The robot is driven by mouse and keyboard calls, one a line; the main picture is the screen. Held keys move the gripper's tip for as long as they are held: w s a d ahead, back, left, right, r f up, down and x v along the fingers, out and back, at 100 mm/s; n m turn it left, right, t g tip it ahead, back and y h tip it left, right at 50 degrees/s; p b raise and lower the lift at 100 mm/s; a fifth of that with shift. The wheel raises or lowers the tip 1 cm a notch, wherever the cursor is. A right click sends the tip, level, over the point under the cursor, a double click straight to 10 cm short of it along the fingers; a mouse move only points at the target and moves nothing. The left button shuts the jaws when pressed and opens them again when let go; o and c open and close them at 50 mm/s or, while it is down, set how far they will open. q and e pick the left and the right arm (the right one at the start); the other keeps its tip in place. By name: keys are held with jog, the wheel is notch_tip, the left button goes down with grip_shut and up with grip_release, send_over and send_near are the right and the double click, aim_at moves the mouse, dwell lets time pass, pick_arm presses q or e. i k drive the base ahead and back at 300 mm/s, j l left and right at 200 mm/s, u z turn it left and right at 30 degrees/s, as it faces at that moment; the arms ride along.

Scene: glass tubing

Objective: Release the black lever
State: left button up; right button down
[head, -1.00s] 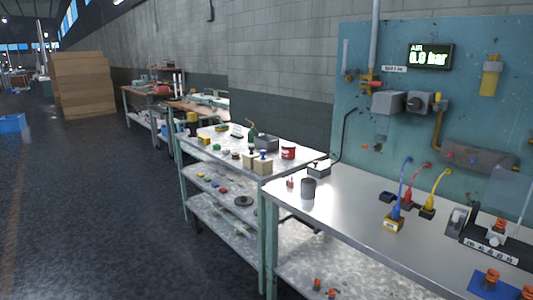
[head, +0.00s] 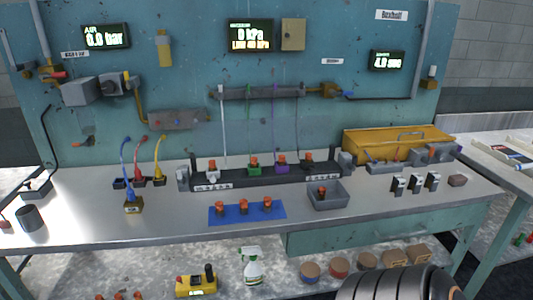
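A long black rack (head: 232,182) stands on the workbench below the panel. It carries several small fittings with orange tops: a white one (head: 211,168), a green one (head: 254,166), a purple one (head: 282,164) and a dark one (head: 308,166) at the right. Thin lines hang above it from a grey manifold (head: 257,92). The dark fitting is small, and I cannot tell whether it is the black lever or how any lever is set. Neither of my grippers is in view.
A blue mat (head: 232,217) with orange-topped pieces and a grey bin (head: 328,200) lie in front of the rack. A yellow toolbox (head: 398,143) is at the back right. The bench's front strip (head: 300,228) is mostly clear.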

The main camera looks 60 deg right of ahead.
aim_at(351, 165)
jog(key=z, duration=2.45)
jog(key=i+z, duration=0.2)
jog(key=i, duration=0.2)
